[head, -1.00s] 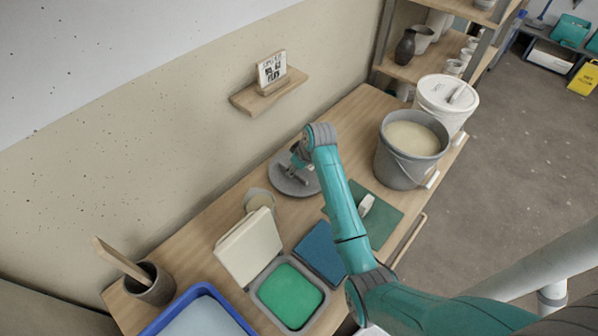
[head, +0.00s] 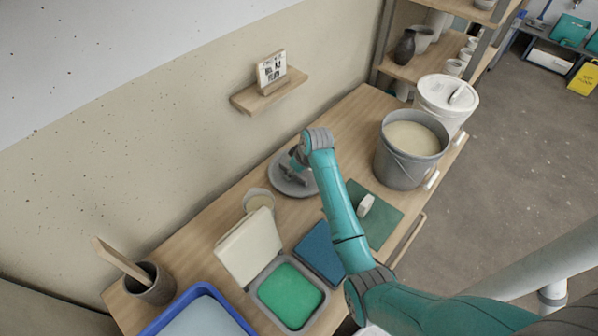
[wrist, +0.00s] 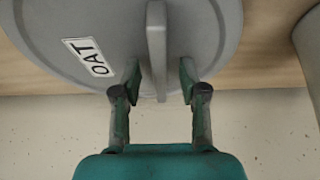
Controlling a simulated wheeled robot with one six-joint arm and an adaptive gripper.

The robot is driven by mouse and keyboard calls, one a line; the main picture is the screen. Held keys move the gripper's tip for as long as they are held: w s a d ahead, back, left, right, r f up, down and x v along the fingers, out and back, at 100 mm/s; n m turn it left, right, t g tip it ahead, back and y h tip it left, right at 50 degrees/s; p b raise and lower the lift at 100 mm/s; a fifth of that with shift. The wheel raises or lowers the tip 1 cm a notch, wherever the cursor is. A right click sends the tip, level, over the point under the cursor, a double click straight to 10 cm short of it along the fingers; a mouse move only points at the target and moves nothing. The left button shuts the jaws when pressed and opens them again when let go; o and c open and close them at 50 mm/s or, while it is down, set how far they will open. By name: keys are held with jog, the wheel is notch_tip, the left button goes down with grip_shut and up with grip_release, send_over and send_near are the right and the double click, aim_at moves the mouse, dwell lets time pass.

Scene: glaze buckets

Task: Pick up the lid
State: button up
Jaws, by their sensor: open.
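The grey round lid (head: 285,182) lies on the wooden bench near the wall, partly hidden by my arm in the head view. In the wrist view the lid (wrist: 215,45) fills the upper part, with a white label reading "OAT" and an upright bar handle (wrist: 157,40). My gripper (wrist: 158,78) is open, with one finger on each side of the handle's near end. A narrow gap shows between each finger and the handle. In the head view the gripper is mostly hidden behind my arm.
An open grey bucket (head: 398,165) of cream glaze and a white lidded bucket (head: 436,105) stand at the right. A green mat (head: 388,222), a tub with a green surface (head: 290,295) and a blue tray (head: 160,322) are nearer. The wall (head: 150,150) is close behind the lid.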

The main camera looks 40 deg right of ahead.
grip_shut()
jog(key=shift+r, duration=0.1)
dwell(0.3)
